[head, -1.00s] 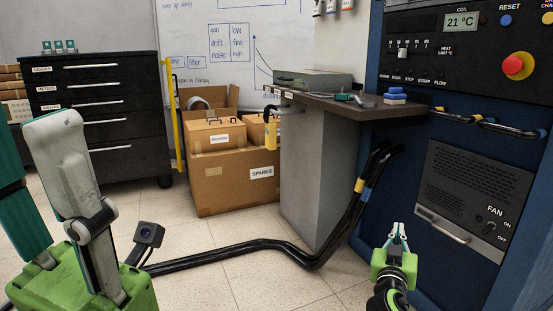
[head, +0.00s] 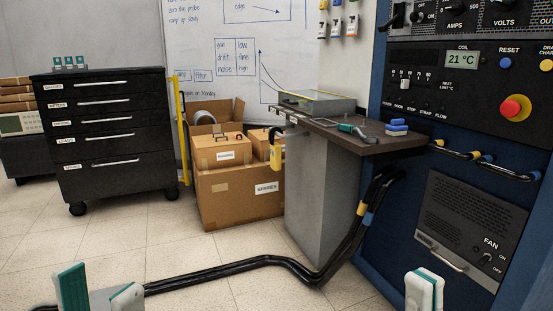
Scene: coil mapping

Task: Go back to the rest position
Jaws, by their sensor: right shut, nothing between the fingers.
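My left gripper (head: 100,293) is low at the left bottom edge. Its teal finger and pale finger stand apart, and I see nothing held between them. The rest of that gripper is cut off by the frame. My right gripper (head: 425,289) is at the bottom right, in front of the blue cabinet (head: 376,250). Its white and teal fingertips are together and hold nothing. Both grippers are apart from the furniture as far as I can see.
A thick black cable (head: 240,264) runs across the floor to the cabinet. A grey pedestal with a dark top (head: 395,143), cardboard boxes (head: 225,205) and a black drawer unit (head: 110,155) stand behind. The tiled floor (head: 120,235) at the left is open.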

